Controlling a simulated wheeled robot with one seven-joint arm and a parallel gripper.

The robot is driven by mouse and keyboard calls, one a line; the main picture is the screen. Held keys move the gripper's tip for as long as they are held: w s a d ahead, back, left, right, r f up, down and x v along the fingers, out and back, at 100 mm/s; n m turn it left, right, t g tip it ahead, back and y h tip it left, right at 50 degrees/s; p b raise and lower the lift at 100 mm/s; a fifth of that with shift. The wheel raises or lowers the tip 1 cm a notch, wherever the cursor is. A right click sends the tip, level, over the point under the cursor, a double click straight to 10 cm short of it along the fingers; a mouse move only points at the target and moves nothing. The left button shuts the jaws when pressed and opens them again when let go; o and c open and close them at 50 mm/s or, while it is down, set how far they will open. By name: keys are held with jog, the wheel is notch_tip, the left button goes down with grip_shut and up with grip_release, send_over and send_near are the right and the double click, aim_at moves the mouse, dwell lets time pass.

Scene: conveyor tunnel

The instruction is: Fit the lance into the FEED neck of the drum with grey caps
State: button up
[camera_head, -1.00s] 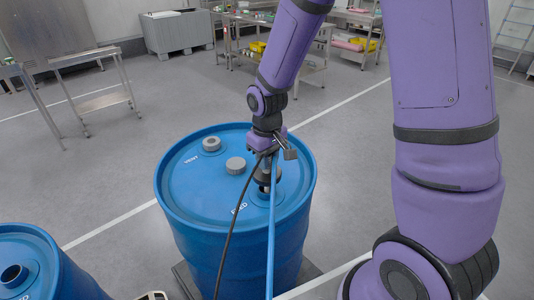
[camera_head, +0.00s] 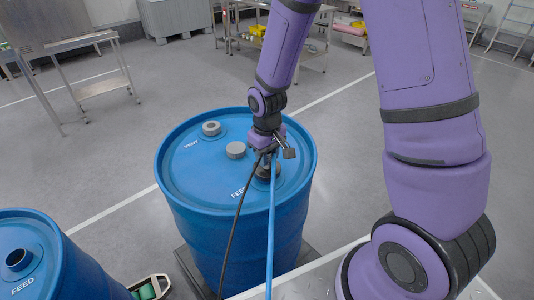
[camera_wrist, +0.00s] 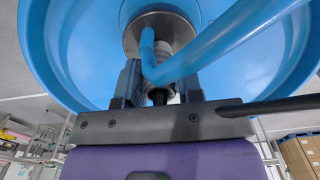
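The blue drum with grey caps (camera_head: 190,212) stands upright in the head view. One grey cap (camera_head: 211,128) is at the VENT label, another (camera_head: 236,149) is near the lid's middle. My gripper (camera_head: 266,156) is over the lid's front right, and it also shows in the wrist view (camera_wrist: 160,90). Its fingers are closed on the lance (camera_head: 266,170), which has a blue hose (camera_head: 271,225) and a black hose (camera_head: 232,232). The lance's lower end is at the FEED neck, beside the FEED label. The neck is mostly hidden; I cannot tell how deep the lance sits.
A second blue drum (camera_head: 75,272) with an open FEED neck (camera_head: 18,260) stands at lower left. A green-and-white item (camera_head: 149,289) lies between the drums. Steel stands (camera_head: 92,75) and tables are behind, with clear floor between.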

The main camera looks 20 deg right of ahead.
jog(key=o, duration=0.3)
jog(key=shift+r, duration=0.1)
notch_tip(320, 180, up, 11)
jog(key=shift+f, duration=0.2)
dwell(0.3)
dwell(0.4)
